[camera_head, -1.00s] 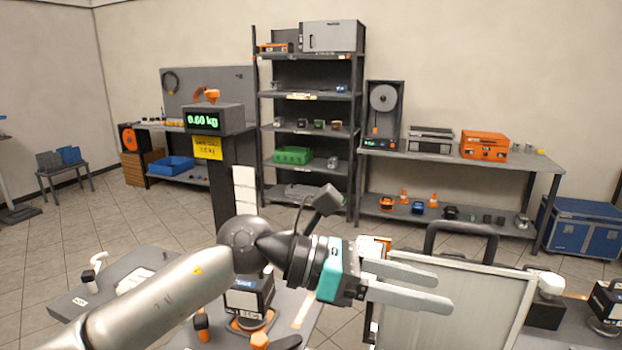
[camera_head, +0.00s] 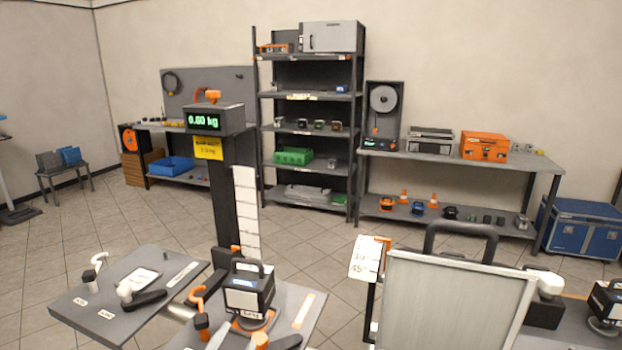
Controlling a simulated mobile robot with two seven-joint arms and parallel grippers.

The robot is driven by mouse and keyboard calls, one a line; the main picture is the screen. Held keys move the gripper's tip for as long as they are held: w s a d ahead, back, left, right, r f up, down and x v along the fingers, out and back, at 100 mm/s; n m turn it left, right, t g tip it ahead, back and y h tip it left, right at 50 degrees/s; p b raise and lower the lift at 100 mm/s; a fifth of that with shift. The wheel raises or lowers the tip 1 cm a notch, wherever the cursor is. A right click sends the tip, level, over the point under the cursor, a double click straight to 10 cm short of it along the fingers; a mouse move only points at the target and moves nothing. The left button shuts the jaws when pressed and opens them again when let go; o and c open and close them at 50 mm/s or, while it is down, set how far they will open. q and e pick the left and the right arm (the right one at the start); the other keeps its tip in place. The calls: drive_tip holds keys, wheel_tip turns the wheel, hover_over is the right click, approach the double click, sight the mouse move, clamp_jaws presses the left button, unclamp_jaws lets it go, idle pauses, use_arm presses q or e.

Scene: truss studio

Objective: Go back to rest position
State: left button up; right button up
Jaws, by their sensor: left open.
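Neither of my grippers shows in the head view now, and no arm crosses the picture. A black box-shaped device with a handle (camera_head: 248,288) stands upright on the bench at the lower middle. A grey case with a black handle (camera_head: 450,305) stands open at the lower right.
A scale display (camera_head: 203,121) reading 0.60 kg stands on a dark post behind the bench. Orange hooked tools (camera_head: 198,297) stand beside the black device. A shelf rack (camera_head: 308,123) and a side bench (camera_head: 455,158) line the back wall. Tiled floor lies free between.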

use_arm(q)
drive_tip(key=s+a+f+n+g, duration=0.25)
drive_tip(key=s+f+g, duration=0.25)
drive_tip(key=s+f, duration=0.45)
drive_tip(key=s+a+f+n+g, duration=0.25)
drive_tip(key=s+f+g, duration=0.35)
drive_tip(key=s, duration=0.7)
wheel_tip(320, 180, down, 24)
drive_tip(key=s+b, duration=0.1)
drive_tip(key=b, duration=0.2)
drive_tip(key=s+a+f+g+b, duration=0.2)
drive_tip(key=s+f+b, duration=0.1)
drive_tip(key=s+f, duration=1.2)
wheel_tip(320, 180, down, 2)
drive_tip(key=shift+s+f, duration=0.2)
drive_tip(key=shift+s, duration=0.1)
